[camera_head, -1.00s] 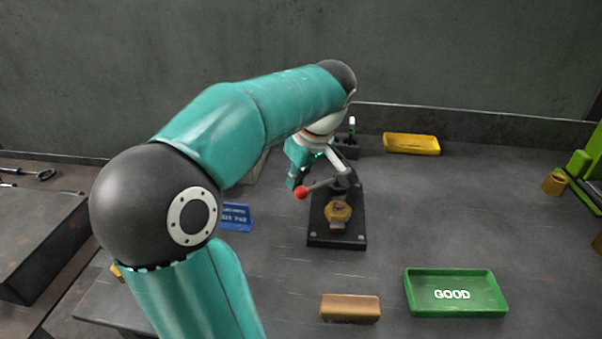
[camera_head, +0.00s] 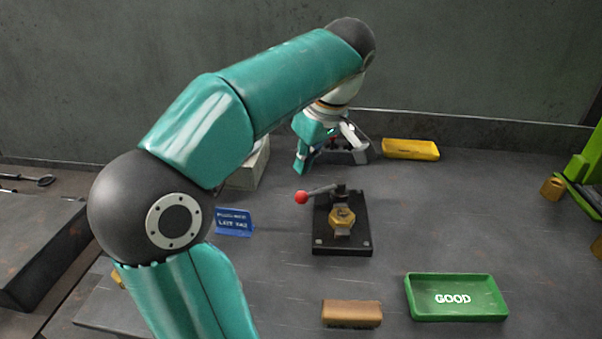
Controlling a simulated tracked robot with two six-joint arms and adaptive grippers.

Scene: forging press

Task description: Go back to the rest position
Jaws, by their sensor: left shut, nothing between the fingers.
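My left arm comes in from the left, and its gripper (camera_head: 303,168) hangs over the back of the table. The left gripper is shut and empty, behind and apart from the small press (camera_head: 343,243). The press has a black base, a lever with a red knob (camera_head: 301,197) pointing left, and a brass hex part (camera_head: 341,217) sitting on it. My right gripper is not in view.
A green GOOD tray (camera_head: 455,312) and a brown block (camera_head: 351,313) lie at the front. A yellow tray (camera_head: 410,149) stands at the back. A blue sign (camera_head: 234,222) and a pale box (camera_head: 250,168) are at left. A green frame (camera_head: 583,170) stands at right.

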